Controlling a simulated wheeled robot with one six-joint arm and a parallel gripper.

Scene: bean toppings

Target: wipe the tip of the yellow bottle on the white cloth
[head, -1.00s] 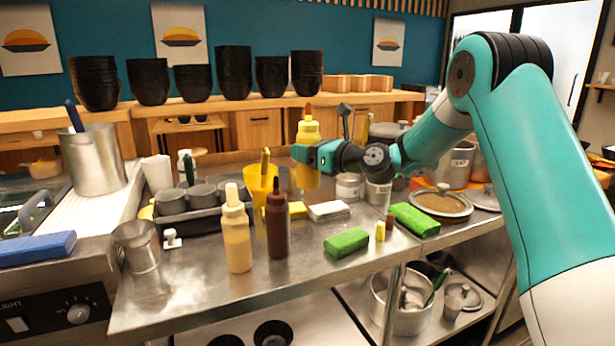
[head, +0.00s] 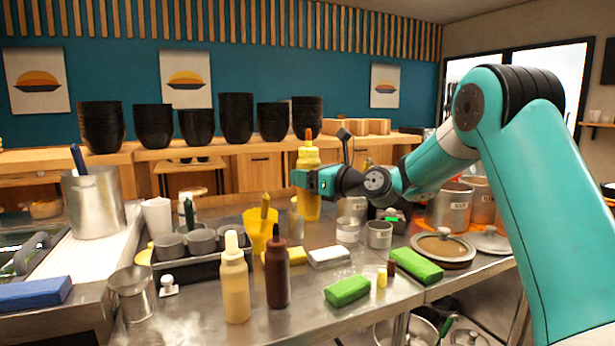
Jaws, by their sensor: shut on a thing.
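The yellow bottle (head: 309,190) is upright with its orange-brown tip pointing up. My gripper (head: 307,179) is shut on its body and holds it above the back of the steel counter. The white cloth (head: 329,257) is a folded pad lying flat on the counter, below and a little right of the bottle. The bottle's tip is well above the cloth and apart from it. My gripper's far finger is hidden.
A cream bottle (head: 235,281) and a brown bottle (head: 277,273) stand in front. Green pads (head: 347,291) lie to the right. Metal pots (head: 449,207) stand behind.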

